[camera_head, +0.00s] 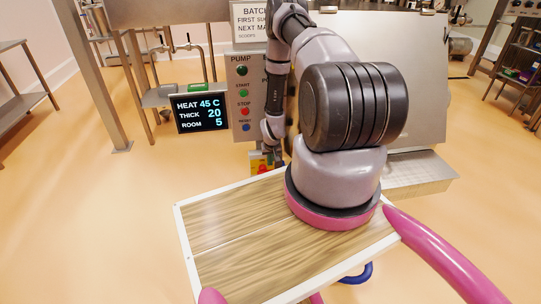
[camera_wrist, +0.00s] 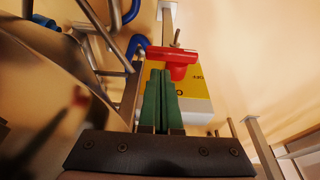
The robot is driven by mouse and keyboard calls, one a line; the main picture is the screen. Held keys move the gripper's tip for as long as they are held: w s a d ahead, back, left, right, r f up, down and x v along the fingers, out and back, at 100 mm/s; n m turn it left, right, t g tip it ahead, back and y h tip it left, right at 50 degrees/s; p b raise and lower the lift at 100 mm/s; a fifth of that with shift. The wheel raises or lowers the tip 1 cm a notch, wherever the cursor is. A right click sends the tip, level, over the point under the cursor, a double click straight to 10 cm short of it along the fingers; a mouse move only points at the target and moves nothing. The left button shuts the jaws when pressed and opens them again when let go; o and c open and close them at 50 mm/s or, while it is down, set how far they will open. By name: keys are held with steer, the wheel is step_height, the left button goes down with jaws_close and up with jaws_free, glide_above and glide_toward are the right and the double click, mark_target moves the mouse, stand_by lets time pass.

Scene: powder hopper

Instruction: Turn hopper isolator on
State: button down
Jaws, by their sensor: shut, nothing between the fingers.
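The hopper isolator shows in the wrist view as a red handle (camera_wrist: 180,58) on a yellow plate (camera_wrist: 200,78) with partly hidden black lettering. The handle's bar lies crosswise in the picture. My gripper (camera_wrist: 160,74) has green fingers, closed together with nothing between them. The fingertips are just in front of the handle's left part; I cannot tell whether they touch it. In the head view, the yellow plate (camera_head: 256,164) with bits of red shows low behind the board, partly hidden by my arm.
A control panel (camera_head: 243,100) with green, red and blue buttons stands above the isolator, beside a black display (camera_head: 202,113). Blue curved handles (camera_wrist: 138,44) and metal bars (camera_wrist: 97,24) crowd the wrist view's left. A large metal surface (camera_wrist: 45,75) is close at left.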

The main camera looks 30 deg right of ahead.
mark_target(265, 170)
step_height(265, 170, down, 4)
steer(key=shift+r, duration=0.2)
steer(key=shift+s+d+f, duration=0.15)
steer(key=shift+d+f, duration=0.15)
steer(key=shift+d, duration=0.1)
stand_by(0.9)
steer(key=shift+s+d+f, duration=0.1)
steer(key=shift+d+f, duration=0.1)
steer(key=shift+f, duration=0.5)
steer(key=shift+s+d+f, duration=0.1)
steer(key=shift+d+f, duration=0.15)
steer(key=shift+f, duration=0.5)
steer(key=shift+d+f, duration=0.2)
steer(key=shift+f, duration=0.75)
steer(key=shift+r, duration=0.15)
stand_by(0.3)
